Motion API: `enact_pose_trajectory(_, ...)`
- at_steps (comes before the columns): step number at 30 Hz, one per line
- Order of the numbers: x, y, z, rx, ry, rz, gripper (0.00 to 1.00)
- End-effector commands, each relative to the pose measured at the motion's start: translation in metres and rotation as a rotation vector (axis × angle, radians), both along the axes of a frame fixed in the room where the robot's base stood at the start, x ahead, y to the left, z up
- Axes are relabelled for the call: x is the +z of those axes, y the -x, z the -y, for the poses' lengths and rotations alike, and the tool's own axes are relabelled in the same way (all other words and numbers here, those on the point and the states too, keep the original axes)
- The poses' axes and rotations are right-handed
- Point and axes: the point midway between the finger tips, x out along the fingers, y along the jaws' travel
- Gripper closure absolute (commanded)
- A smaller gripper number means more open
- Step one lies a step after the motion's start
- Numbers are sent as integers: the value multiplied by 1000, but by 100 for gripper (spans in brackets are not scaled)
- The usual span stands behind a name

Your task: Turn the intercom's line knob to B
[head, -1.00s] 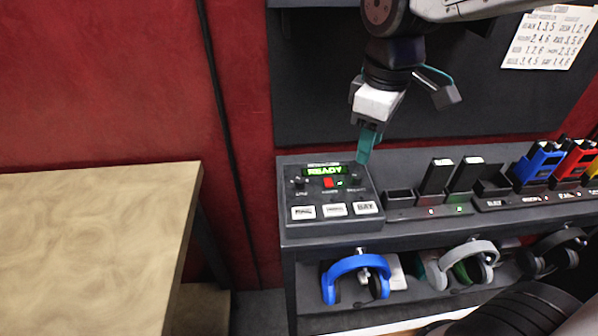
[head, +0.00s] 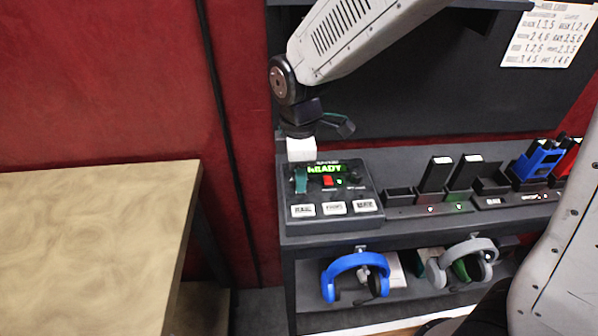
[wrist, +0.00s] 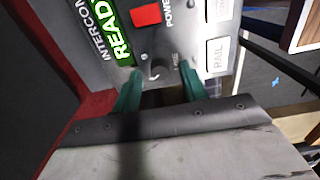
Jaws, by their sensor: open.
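The intercom (head: 364,192) is a dark sloped box on the left end of the shelf, with a green display (head: 325,169) reading READY. Its line knob (wrist: 156,70) is a small dark knob beside a partly readable LINE label in the wrist view. The knob's pointing direction is hard to make out. My gripper (head: 300,181) is at the intercom's left side and hides the knob in the head view. In the wrist view my gripper (wrist: 159,80) is open, with one green finger on each side of the knob. I cannot tell whether either finger touches it.
A red power button (head: 328,181) sits right of my gripper, with white buttons (head: 334,208) along the intercom's front. Charging docks (head: 400,196) with radios stand to the right. Blue headphones (head: 345,264) hang below. A wooden table (head: 90,240) is at the left.

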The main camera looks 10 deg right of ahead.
Motion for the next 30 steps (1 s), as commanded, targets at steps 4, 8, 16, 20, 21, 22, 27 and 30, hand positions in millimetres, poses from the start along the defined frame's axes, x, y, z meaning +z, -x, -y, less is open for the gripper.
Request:
enact_pose_trajectory(4, -6, 0, 0, -1, 0, 0, 57)
enact_pose_trajectory(8, -6, 0, 0, -1, -1, 1, 57)
enact_pose_trajectory(16, -6, 0, 0, -1, 0, 1, 100)
enact_pose_trajectory(20, -6, 0, 0, -2, 0, 1, 100)
enact_pose_trajectory(21, -6, 0, 0, -5, 0, 1, 100)
enact_pose_trajectory(22, -6, 0, 0, -8, 0, 1, 100)
enact_pose_trajectory(27, -6, 0, 0, -50, -1, 1, 100)
enact_pose_trajectory(30, -6, 0, 0, -101, -1, 1, 100)
